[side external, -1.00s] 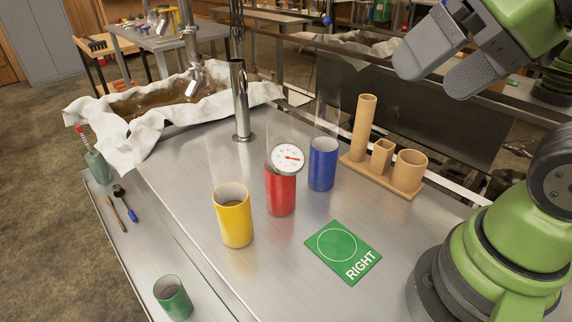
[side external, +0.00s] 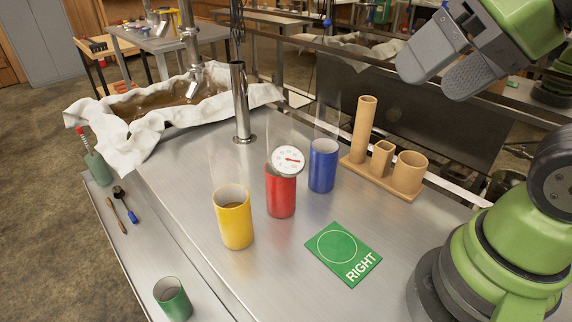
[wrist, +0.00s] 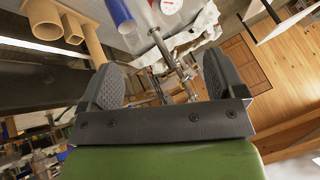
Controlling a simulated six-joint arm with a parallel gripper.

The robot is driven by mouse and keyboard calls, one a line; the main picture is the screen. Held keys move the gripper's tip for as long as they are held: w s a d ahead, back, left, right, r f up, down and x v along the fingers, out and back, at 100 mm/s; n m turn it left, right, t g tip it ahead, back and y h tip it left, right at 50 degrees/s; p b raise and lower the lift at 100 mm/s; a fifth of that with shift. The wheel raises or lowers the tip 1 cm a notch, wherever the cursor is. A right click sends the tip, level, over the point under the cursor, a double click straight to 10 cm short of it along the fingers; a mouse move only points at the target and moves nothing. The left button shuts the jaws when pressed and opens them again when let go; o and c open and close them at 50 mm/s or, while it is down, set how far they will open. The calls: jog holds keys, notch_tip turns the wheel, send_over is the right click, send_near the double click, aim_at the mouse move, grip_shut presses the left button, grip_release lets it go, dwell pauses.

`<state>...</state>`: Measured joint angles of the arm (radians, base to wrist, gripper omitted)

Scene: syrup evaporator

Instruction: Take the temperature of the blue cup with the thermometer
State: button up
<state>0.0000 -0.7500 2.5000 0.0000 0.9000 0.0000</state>
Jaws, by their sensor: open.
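The blue cup (side external: 323,166) stands upright on the metal table, at the back right of the row of cups. The thermometer's round white dial (side external: 288,160) with a red needle rests at the mouth of the red cup (side external: 281,192); its stem is hidden inside. My gripper (side external: 432,74) is open and empty, raised at the upper right, well apart from the cups. In the wrist view, the blue cup (wrist: 121,14) and the dial (wrist: 170,5) show at the top edge, beyond the open fingers (wrist: 166,85).
A yellow cup (side external: 234,220) with brown liquid stands left of the red cup. A green RIGHT mat (side external: 344,252) lies in front, bare. A wooden holder (side external: 391,179) with tubes stands behind right. A metal post (side external: 241,110) rises behind the cups. A green cup (side external: 172,298) is on the lower shelf.

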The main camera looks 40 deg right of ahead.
jog(key=w, duration=0.1)
jog(key=n+g+h, duration=0.3)
jog(key=g, duration=0.4)
send_over(285, 155)
jog(key=a, duration=0.2)
jog(key=f, duration=0.9)
jog(key=shift+s+d+f, duration=0.15)
jog(key=shift+s+f, duration=0.05)
jog(key=shift+f, duration=0.1)
jog(key=shift+h, duration=0.3)
jog(key=f, duration=0.4)
jog(key=shift+d+f, duration=0.15)
jog(key=shift+d, duration=0.1)
jog(key=f, duration=0.2)
jog(key=d+f, duration=0.1)
jog(key=f, duration=0.2)
jog(key=shift+w+d+f, duration=0.15)
jog(key=shift+d+f, duration=0.1)
jog(key=shift+f, duration=0.1)
jog(key=c, duration=0.9)
